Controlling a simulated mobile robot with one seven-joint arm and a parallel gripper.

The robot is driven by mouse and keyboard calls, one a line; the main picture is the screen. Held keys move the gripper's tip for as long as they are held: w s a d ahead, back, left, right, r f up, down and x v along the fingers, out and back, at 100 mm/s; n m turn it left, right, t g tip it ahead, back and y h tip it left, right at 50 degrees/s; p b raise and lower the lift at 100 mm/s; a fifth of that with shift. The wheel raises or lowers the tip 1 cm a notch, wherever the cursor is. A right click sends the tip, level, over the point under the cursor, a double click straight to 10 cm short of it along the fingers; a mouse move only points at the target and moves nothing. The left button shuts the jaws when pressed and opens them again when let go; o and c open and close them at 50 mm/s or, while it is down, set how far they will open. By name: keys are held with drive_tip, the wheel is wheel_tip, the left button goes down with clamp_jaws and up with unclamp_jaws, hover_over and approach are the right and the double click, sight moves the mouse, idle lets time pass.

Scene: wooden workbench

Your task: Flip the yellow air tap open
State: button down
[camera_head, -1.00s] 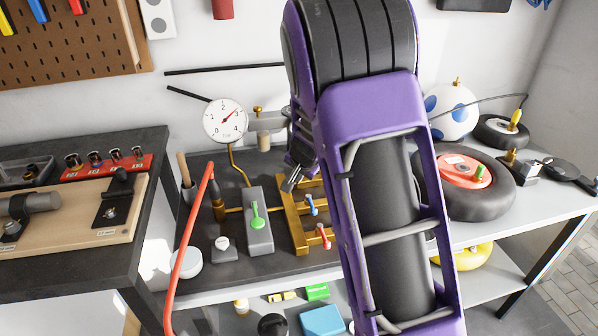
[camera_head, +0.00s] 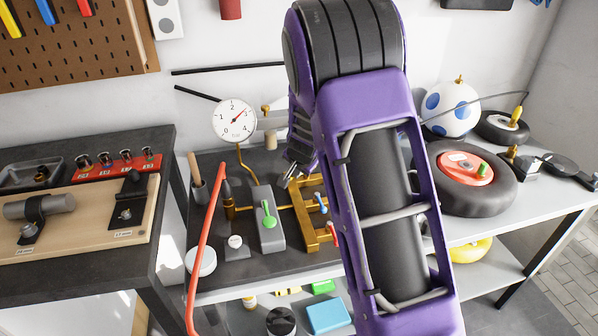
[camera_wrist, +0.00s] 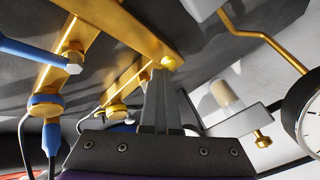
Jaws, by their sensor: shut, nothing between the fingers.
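The brass manifold (camera_head: 311,222) stands on the bench in the head view, partly behind my arm. It carries a blue lever (camera_head: 321,204) and a red lever (camera_head: 333,234). I cannot make out a yellow lever in either view; my arm and gripper cover part of the manifold. My gripper (camera_head: 288,181) is shut and empty, at the manifold's far left end. In the wrist view my gripper's fingers (camera_wrist: 160,78) point at the end of a brass bar (camera_wrist: 140,32). I cannot tell whether they touch it. The blue lever (camera_wrist: 30,52) also shows at left there.
A grey block with a green lever (camera_head: 267,213) stands left of the manifold. A pressure gauge (camera_head: 234,119) stands behind it. A red hose (camera_head: 207,235) runs down at left. A wheel (camera_head: 470,188) lies to the right of my arm.

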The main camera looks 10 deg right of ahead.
drive_tip(key=shift+a+f, duration=0.2)
drive_tip(key=shift+a, duration=0.1)
drive_tip(key=shift+w+d, duration=0.4)
drive_tip(key=shift+d, duration=0.3)
drive_tip(key=shift+r, duration=0.1)
